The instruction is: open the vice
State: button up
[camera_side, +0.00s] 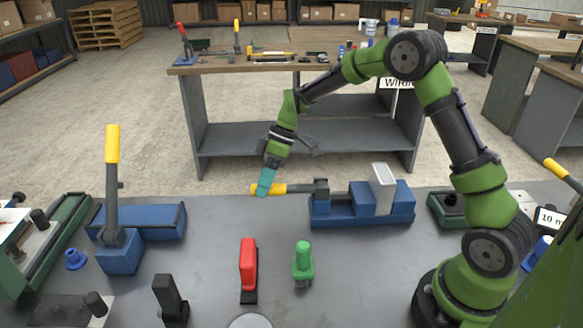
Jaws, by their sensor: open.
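A blue vice (360,217) stands on the dark bench right of centre, with a pale upright block (383,186) between its blue jaws. Its lever lies level to the left and ends in a yellow handle (275,189). My gripper (265,184) has its teal fingers pointing down at the far left end of this handle. It is open; whether the fingers touch the handle cannot be told. A second blue vice-like fixture (120,251) stands on the left with its yellow-tipped lever (112,160) upright.
A red part (248,268), a green part (303,262) and a black part (171,300) stand at the bench front. A green-sided fixture (45,240) fills the left edge. A wooden-topped table (230,68) stands behind. Bare bench lies between the two vices.

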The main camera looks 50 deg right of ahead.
aim_at(293, 185)
jog(key=shift+c, duration=0.5)
grip_shut()
jog(key=shift+d+r+t+y, duration=0.2)
jog(key=shift+r+t+y, duration=0.2)
jog(key=shift+r, duration=0.25)
jog(key=r+t+y, duration=0.1)
jog(key=s+d+r+t+y, duration=0.1)
jog(key=r, duration=0.1)
jog(key=s+r+n+t+y, duration=0.1)
jog(key=r, duration=0.1)
jog(key=shift+d+r+y, duration=0.15)
jog(key=shift+d+y, duration=0.15)
jog(key=shift+d, duration=0.1)
jog(key=s+d+r+n+t+y, duration=0.2)
jog(key=s+d+r+t+y, duration=0.1)
jog(key=s+d+r+y, duration=0.1)
jog(key=shift+s+d+r+t+y, duration=0.3)
jog(key=shift+s+d+r+y, duration=0.1)
jog(key=shift+y, duration=0.5)
